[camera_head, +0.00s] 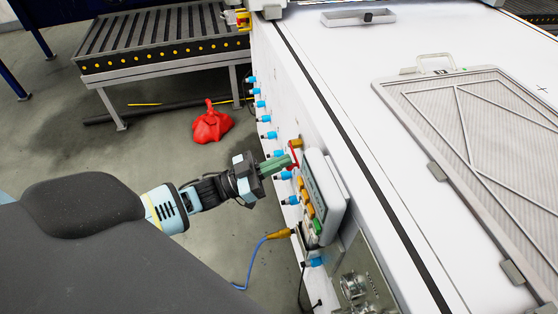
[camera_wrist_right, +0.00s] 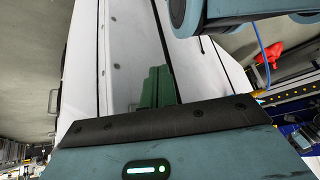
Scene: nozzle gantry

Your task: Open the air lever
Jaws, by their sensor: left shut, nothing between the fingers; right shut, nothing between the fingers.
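The air lever appears to be the small red lever (camera_head: 293,153) on the side of the white machine, next to a brass fitting (camera_head: 295,143). My left gripper (camera_head: 288,161) reaches in from the left with its green fingers shut and empty. The fingertips are at the red lever, just below and left of it; I cannot tell whether they touch. Part of the lever is hidden behind the fingers. My right gripper (camera_wrist_right: 158,72) shows in the right wrist view, its green fingers shut and empty in front of a grey and white surface.
A control box (camera_head: 325,195) juts from the machine (camera_head: 300,60) just right of the lever. Several blue-capped fittings (camera_head: 265,119) line the side. A blue cable (camera_head: 250,262) hangs below. A red bag (camera_head: 211,124) lies on the floor near a roller conveyor (camera_head: 160,45).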

